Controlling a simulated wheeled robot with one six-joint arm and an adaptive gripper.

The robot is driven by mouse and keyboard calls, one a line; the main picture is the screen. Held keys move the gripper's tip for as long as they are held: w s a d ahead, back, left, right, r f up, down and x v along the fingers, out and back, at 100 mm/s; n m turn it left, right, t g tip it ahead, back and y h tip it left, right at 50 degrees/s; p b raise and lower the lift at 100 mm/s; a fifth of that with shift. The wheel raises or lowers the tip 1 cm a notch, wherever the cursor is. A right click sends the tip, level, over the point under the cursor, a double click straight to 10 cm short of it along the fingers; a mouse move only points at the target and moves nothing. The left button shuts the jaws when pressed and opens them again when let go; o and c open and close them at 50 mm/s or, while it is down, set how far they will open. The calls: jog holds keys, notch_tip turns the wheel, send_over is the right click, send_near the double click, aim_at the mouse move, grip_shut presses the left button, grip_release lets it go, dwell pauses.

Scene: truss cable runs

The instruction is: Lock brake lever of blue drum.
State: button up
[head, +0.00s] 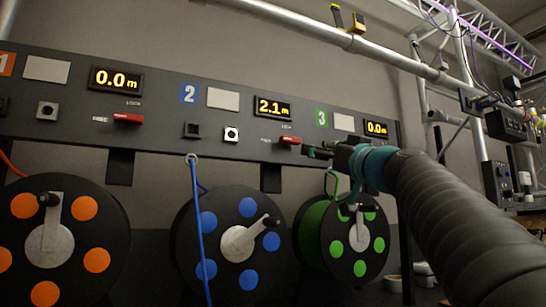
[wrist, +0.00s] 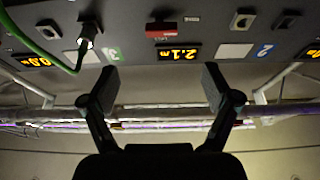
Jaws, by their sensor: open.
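The blue drum (head: 236,243) is a black reel with blue discs and a crank, under panel section 2, whose display (head: 272,108) reads 2.1 m. Its red brake lever (head: 290,140) lies roughly horizontal on the panel, to the lower right of the display. In the wrist view the panel appears upside down, and the red lever (wrist: 165,28) is beyond the fingertips, near the 2.1 m display (wrist: 179,54). My gripper (wrist: 160,85) is open and empty. In the head view my gripper (head: 318,151) is just right of the lever, apparently without touching it.
An orange drum (head: 84,262) stands left and a green drum (head: 357,247) right, partly behind my arm. A blue cable (head: 198,230) hangs from a ring below the panel. A green cable (wrist: 45,55) plugs into the panel in the wrist view. A metal pipe (head: 300,22) runs above.

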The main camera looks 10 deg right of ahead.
aim_at(293, 140)
jog(key=p+x, duration=0.2)
jog(key=x, duration=0.2)
jog(key=p+x, duration=0.3)
jog(key=x, duration=0.1)
jog(key=r+p+x, duration=0.1)
jog(key=p+x, duration=0.1)
jog(key=x, duration=0.2)
jog(key=shift+w+a+r, duration=0.15)
jog(key=shift+w+a+r+p, duration=0.2)
jog(key=shift+w+p, duration=0.3)
jog(key=shift+w, duration=0.2)
jog(key=c, duration=1.1)
jog(key=shift+c, duration=0.2)
